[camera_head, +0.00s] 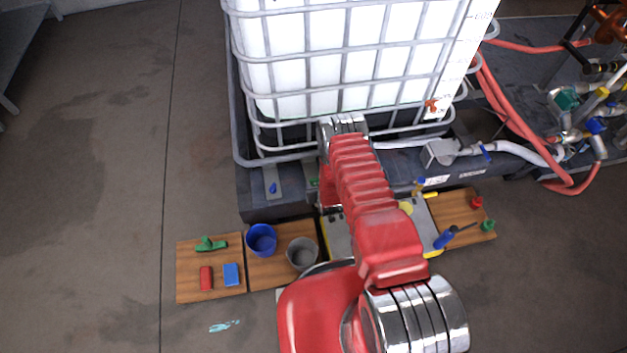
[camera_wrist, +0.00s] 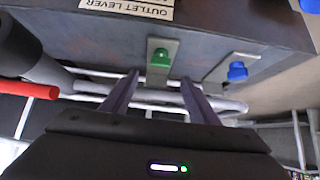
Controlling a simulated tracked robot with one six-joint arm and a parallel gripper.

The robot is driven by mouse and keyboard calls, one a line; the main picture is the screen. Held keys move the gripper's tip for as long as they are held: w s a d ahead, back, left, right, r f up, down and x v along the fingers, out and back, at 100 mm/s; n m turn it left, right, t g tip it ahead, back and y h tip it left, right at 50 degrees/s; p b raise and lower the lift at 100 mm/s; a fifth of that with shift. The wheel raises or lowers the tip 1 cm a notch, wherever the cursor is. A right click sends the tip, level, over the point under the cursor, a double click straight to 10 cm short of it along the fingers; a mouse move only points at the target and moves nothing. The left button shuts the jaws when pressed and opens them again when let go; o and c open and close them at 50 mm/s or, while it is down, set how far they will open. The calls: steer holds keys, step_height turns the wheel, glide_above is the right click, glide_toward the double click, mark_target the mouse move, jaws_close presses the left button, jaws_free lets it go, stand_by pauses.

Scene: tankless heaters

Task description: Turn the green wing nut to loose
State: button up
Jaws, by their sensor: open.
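The green wing nut (camera_wrist: 161,57) sits on a small grey plate on the dark side of the tank's base, in the wrist view. My gripper (camera_wrist: 160,79) is open, its two fingers apart with the nut between and just beyond their tips. Nothing is held, and the fingers do not appear to touch the nut. In the head view a bit of green (camera_head: 314,182) shows at the left edge of my red arm, which hides my gripper. The blue wing nut (camera_wrist: 237,71) is on another grey plate to the right; it also shows in the head view (camera_head: 272,188).
An "OUTLET LEVER" label (camera_wrist: 127,8) is upside down above the nut. A red-ended bar (camera_wrist: 30,89) is at the left. The caged white tank (camera_head: 340,60) rises behind. Wooden boards (camera_head: 223,242) with cups (camera_head: 261,239), blocks and tools lie in front.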

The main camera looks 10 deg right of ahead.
mark_target(314, 180)
steer(key=shift+x, duration=5.8)
steer(key=shift+c, duration=0.2)
steer(key=c, duration=0.9)
steer(key=shift+a, duration=0.2)
steer(key=shift+c, duration=0.6)
steer(key=shift+d, duration=0.15)
